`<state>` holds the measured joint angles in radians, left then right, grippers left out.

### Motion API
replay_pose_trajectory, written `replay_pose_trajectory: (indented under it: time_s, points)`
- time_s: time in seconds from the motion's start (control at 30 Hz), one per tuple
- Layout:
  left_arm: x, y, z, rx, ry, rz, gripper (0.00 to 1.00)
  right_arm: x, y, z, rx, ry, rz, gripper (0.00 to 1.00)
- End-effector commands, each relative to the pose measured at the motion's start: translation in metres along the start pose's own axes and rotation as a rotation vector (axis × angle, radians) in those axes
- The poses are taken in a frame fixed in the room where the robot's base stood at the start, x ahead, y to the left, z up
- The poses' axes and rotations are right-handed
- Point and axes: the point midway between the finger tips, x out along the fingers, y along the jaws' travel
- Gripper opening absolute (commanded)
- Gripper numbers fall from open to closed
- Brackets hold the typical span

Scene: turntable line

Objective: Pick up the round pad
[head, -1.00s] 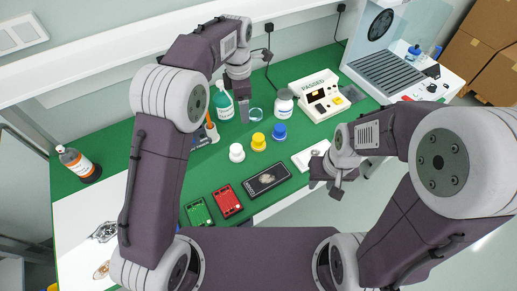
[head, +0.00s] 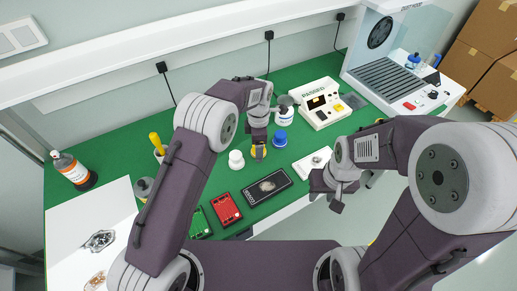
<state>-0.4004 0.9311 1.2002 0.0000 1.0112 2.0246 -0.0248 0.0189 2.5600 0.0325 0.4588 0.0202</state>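No thing is plainly a round pad; small round pieces in yellow (head: 259,153), white (head: 236,160) and blue (head: 280,138) stand in a slanting row on the green table (head: 122,149). My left gripper (head: 258,148) points down at the yellow piece and partly hides it. I cannot tell whether it touches the piece or whether its fingers are open. My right gripper (head: 329,197) hangs off the table's front edge, below the white card (head: 303,167), with its fingers apart and nothing seen between them.
A black framed box (head: 267,187) and red (head: 227,209) and green (head: 199,224) boxes lie in front. The PASSED device (head: 319,104) and a grey slatted machine (head: 385,77) stand at the back right. An orange-brown bottle (head: 74,171) stands left. Bare green table lies behind the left arm.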

Motion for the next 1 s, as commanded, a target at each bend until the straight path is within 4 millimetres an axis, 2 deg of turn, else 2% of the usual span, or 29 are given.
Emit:
replay_pose_trajectory:
  time_s: [0.1, 0.27, 0.37, 0.5, 0.53, 0.83, 1.0]
  points:
    - [0.009, 0.000, 0.000, 0.000, 0.000, 0.000, 0.76, 0.000, 0.000, 0.000, 0.000, 0.000, 0.000, 0.36]
    - [0.009, 0.000, 0.000, 0.001, 0.000, 0.001, 0.76, 0.000, 0.000, 0.000, 0.000, 0.000, 0.000, 0.36]
    - [0.009, 0.000, 0.000, 0.001, 0.000, 0.001, 0.54, 0.000, 0.000, 0.000, 0.000, 0.000, 0.000, 0.36]
    - [0.009, 0.000, 0.000, 0.001, 0.000, 0.001, 0.15, 0.000, 0.000, 0.000, 0.000, 0.000, 0.000, 0.36]
    - [0.009, 0.000, 0.000, 0.001, 0.000, 0.001, 0.11, 0.000, 0.000, 0.000, 0.000, 0.000, 0.000, 0.36]
    - [0.004, 0.001, 0.001, 0.001, -0.001, 0.003, 0.11, 0.000, 0.000, 0.000, 0.000, 0.000, 0.000, 0.36]
    - [-0.019, 0.001, 0.001, 0.001, -0.002, 0.005, 0.11, 0.001, 0.000, 0.000, 0.000, 0.000, 0.000, 0.36]
